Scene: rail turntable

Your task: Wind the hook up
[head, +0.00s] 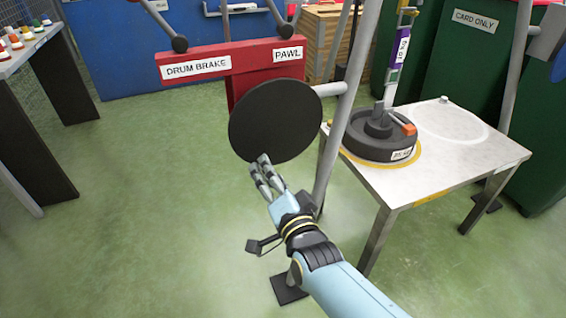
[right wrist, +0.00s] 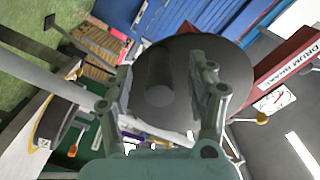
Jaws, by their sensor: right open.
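A large black disc (head: 275,121) stands upright on the front of a red frame; it also shows in the right wrist view (right wrist: 185,60). In that view a dark stubby handle (right wrist: 158,82) sticks out from the disc between the spread fingers of my right gripper (right wrist: 160,95). In the head view my right gripper (head: 264,174) is open at the disc's lower edge. Whether a finger touches the handle I cannot tell. On the table a black round weight (head: 375,147) has a grey fitting (head: 379,120) on top; a hook is not clearly distinguishable. My left gripper is out of view.
The red panel (head: 232,62) carries DRUM BRAKE and PAWL labels below two black-knobbed levers. A grey post (head: 350,105) rises beside the disc. The metal table (head: 450,165) stands right, green bins behind it. A bench (head: 30,50) is at left; green floor between is clear.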

